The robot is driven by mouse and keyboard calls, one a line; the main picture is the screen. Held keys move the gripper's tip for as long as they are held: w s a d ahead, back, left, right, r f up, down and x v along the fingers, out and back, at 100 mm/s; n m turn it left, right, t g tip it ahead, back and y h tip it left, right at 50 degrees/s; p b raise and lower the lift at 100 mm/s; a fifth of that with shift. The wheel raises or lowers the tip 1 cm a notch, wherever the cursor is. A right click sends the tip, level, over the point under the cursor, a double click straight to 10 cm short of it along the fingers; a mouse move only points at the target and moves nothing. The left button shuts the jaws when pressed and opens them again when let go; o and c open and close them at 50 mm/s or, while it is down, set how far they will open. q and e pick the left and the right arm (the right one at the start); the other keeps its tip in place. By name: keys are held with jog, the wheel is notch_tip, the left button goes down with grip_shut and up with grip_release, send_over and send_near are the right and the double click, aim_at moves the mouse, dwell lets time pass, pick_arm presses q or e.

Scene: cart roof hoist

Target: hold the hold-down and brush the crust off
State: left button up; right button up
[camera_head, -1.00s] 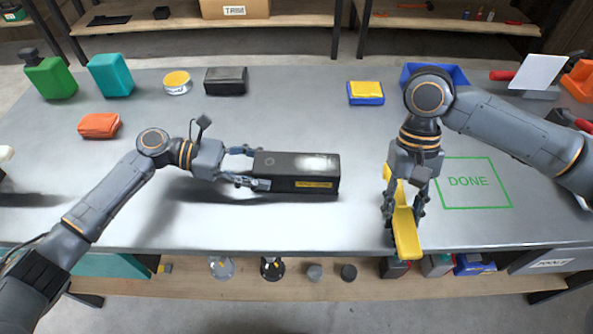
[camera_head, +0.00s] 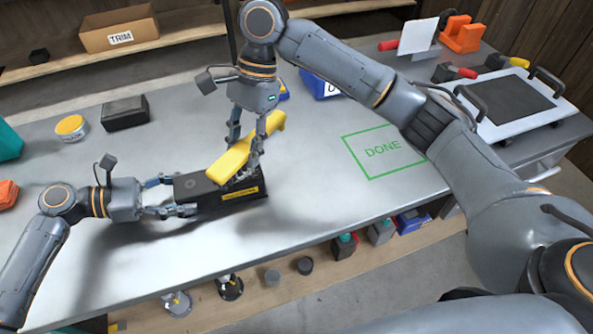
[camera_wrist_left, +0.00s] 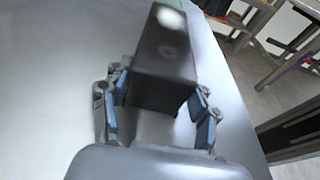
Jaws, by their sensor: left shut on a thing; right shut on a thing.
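The hold-down (camera_head: 215,203) is a long black block with a yellow label on its front side, lying on the grey bench. My left gripper (camera_head: 180,195) is shut on its left end. In the left wrist view the hold-down (camera_wrist_left: 165,70) sits between the blue-padded fingers, and a whitish crust patch (camera_wrist_left: 169,18) shows on its top toward the far end. My right gripper (camera_head: 246,152) is shut on a yellow brush (camera_head: 230,163), tilted over the right part of the hold-down. The brush hides the crust in the head view. I cannot tell whether its bristles touch.
A green DONE outline (camera_head: 383,150) on the bench to the right is empty. A round yellow-lidded tin (camera_head: 71,128) and a dark block (camera_head: 125,113) stand behind on the left. A framed panel with handles (camera_head: 510,105) lies at the far right. The front middle of the bench is clear.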

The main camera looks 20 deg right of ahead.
jog(key=w+a+r+m+t, duration=0.3)
jog(key=w+a+r+m, duration=0.15)
jog(key=a+m, duration=0.25)
notch_tip(320, 180, down, 7)
jog(key=shift+s+r+y, duration=0.15)
jog(key=shift+s+y, duration=0.15)
jog(key=shift+d+f, duration=0.4)
jog(key=shift+f, duration=0.3)
jog(key=shift+c, duration=0.5)
jog(key=shift+s+d, duration=0.15)
jog(key=shift+d, duration=4.35)
jog(key=shift+a, duration=5.1)
notch_tip(320, 180, up, 8)
jog(key=shift+w+r, duration=0.15)
jog(key=shift+w, duration=0.05)
jog(key=shift+d, duration=0.15)
